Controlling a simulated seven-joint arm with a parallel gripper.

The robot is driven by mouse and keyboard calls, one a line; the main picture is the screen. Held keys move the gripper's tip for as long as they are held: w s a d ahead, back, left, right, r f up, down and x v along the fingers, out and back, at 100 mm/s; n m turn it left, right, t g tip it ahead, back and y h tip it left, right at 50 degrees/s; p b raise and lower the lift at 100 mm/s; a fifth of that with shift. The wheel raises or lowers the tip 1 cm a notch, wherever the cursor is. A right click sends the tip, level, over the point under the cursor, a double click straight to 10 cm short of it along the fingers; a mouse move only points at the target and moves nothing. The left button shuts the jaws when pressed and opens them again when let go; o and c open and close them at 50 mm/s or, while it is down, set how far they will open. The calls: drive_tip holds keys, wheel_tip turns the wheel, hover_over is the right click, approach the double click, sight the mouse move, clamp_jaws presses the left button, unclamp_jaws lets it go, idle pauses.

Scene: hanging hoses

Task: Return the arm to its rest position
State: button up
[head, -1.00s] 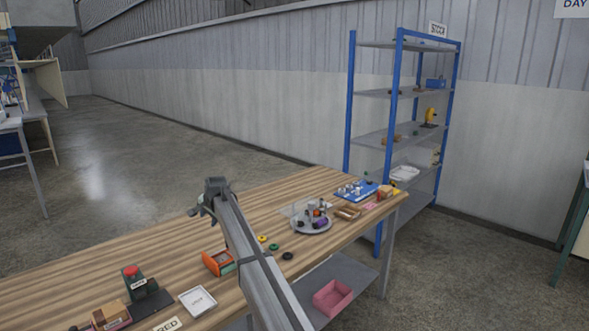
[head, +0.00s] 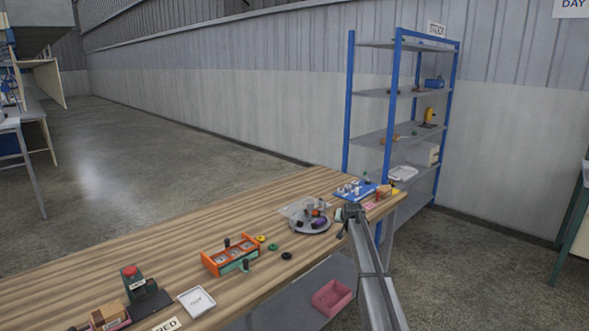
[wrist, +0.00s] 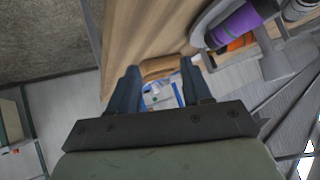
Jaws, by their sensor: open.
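My gripper (wrist: 160,92) is open and empty in the wrist view, its two dark fingers apart. Past the fingertips shows part of a tan wooden tray (wrist: 163,67) near the bench edge. In the head view my arm reaches up from the lower right, and its end (head: 351,211) is over the right part of the wooden bench (head: 180,246), by the front edge. The fingers are too small there to tell their opening.
A round grey platter (head: 310,227) with several small items is left of my arm's end. A blue board (head: 355,190) is behind it. An orange-ended rack (head: 231,255) and small rings (head: 287,256) are further left. A blue shelf unit (head: 398,130) stands beyond; a pink bin (head: 332,298) is below.

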drive_tip(key=s+d+f+h, duration=0.1)
drive_tip(key=s+d+f, duration=0.15)
drive_tip(key=d, duration=0.65)
drive_tip(key=s+a+f+n+g, duration=0.1)
drive_tip(key=s+a+f+g, duration=0.2)
drive_tip(key=s+f, duration=0.9)
drive_tip(key=s+a+f+g+y, duration=0.1)
drive_tip(key=s+a+f+g, duration=0.15)
drive_tip(key=s+f, duration=0.95)
drive_tip(key=s+a+f+n+g, duration=0.1)
drive_tip(key=s+a+f+g, duration=0.15)
drive_tip(key=s+f, duration=0.95)
drive_tip(key=s+a+f+g, duration=0.2)
drive_tip(key=s+f, duration=0.1)
drive_tip(key=s, duration=1.1)
drive_tip(key=s+a+f+g, duration=0.2)
drive_tip(key=s+f, duration=0.2)
drive_tip(key=s, duration=1)
drive_tip(key=s+a+r+n+g, duration=0.1)
drive_tip(key=s+g, duration=0.3)
drive_tip(key=s, duration=1.8)
drive_tip(key=shift+s+a+r+g, duration=0.15)
drive_tip(key=shift+s+r+g, duration=0.2)
drive_tip(key=shift+r, duration=0.15)
